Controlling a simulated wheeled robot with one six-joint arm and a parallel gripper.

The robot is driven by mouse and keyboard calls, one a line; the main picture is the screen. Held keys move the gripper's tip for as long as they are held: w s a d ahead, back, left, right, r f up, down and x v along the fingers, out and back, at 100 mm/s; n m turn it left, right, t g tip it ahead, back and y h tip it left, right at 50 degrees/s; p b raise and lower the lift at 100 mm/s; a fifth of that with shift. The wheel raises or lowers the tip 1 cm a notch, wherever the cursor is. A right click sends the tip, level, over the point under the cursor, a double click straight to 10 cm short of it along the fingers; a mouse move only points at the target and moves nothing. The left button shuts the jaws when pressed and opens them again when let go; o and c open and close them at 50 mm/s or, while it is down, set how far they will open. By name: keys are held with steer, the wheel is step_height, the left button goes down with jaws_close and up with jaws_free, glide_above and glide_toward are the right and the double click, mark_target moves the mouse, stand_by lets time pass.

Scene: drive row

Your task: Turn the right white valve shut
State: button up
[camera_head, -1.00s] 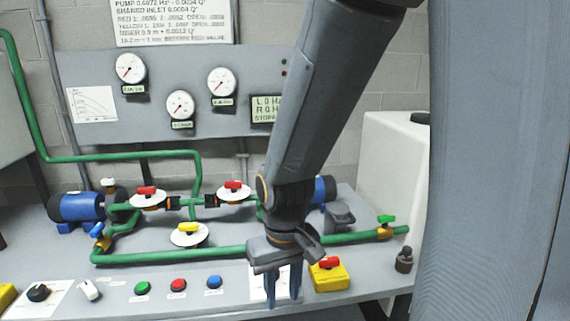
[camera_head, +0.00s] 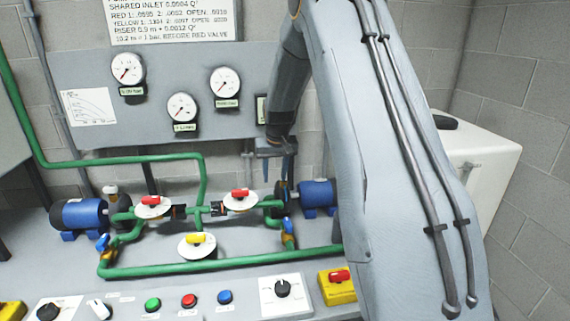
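My gripper (camera_head: 285,172) hangs fingers down just left of and above the right blue pump (camera_head: 317,194), behind the pipework. Its fingers are seen nearly edge-on, so I cannot tell how far apart they are. No right white valve shows clearly; the spot beside the right pump is partly covered by my gripper and fingers. A white-handled valve (camera_head: 110,190) stands beside the left blue pump (camera_head: 78,214). I see no contact between my gripper and any handle.
Red-handled valves (camera_head: 154,201) (camera_head: 240,195) and a yellow-handled one (camera_head: 196,239) sit over white discs on green pipes. A blue handle (camera_head: 288,227) is below my gripper. Buttons, knobs and a yellow box (camera_head: 338,291) line the front. A white tank (camera_head: 478,180) stands right.

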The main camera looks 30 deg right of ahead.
steer(key=w+d+p, duration=0.2)
steer(key=w+d, duration=0.6)
steer(key=shift+m+t, duration=0.3)
steer(key=shift+m, duration=0.1)
steer(key=shift+p+x, duration=1.5)
steer(key=shift+x, duration=1.8)
steer(key=shift+a, duration=0.1)
steer(key=shift+c, duration=0.3)
jaws_close()
